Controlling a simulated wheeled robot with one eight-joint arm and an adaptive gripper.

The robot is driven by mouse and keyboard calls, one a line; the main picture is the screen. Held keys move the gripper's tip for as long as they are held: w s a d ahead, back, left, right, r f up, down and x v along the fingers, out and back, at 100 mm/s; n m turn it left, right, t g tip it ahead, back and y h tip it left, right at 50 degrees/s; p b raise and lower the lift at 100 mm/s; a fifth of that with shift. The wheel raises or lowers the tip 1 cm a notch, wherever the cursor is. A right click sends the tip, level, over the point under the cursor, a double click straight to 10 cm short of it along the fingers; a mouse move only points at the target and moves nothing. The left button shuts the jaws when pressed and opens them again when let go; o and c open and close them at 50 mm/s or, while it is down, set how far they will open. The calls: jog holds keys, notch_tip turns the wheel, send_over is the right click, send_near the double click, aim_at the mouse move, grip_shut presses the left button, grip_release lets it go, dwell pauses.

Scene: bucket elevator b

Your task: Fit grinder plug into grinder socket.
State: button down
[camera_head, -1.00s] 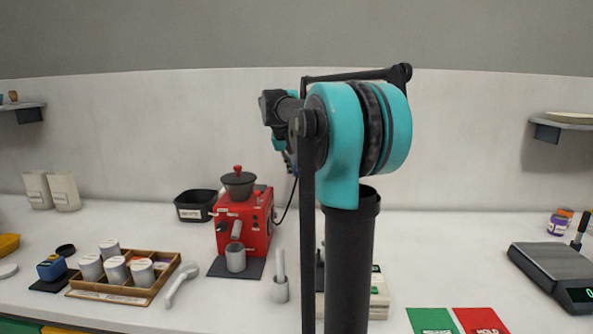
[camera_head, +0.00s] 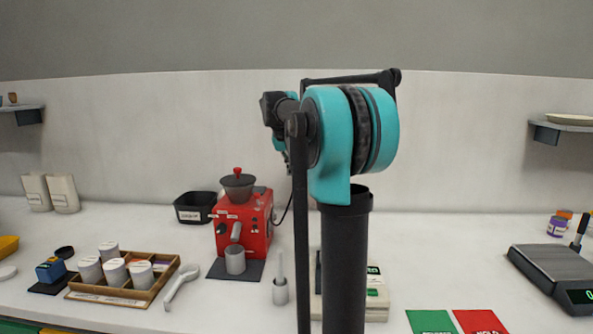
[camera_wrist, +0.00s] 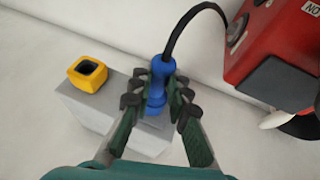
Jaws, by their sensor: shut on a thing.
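In the wrist view my gripper (camera_wrist: 160,100) is shut on the blue grinder plug (camera_wrist: 161,69), whose black cable loops up and to the right. The plug is over or in front of a grey block (camera_wrist: 98,108); I cannot tell whether they touch. A yellow square socket (camera_wrist: 87,74) with a dark opening sits on the block, left of the plug and apart from it. The red grinder (camera_wrist: 275,45) is at the upper right, and it also shows in the head view (camera_head: 243,222). My arm hides the gripper, plug and socket in the head view.
In the head view a black bin (camera_head: 195,208) stands left of the grinder. A wooden tray (camera_head: 140,296) of canisters and a light-grey tool (camera_head: 181,286) lie at front left. A scale (camera_head: 556,268) stands at right.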

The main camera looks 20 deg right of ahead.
jog(key=c, duration=1.4)
grip_release()
jog(key=shift+w, duration=0.1)
jog(key=shift+o, duration=0.2)
jog(key=v, duration=1.2)
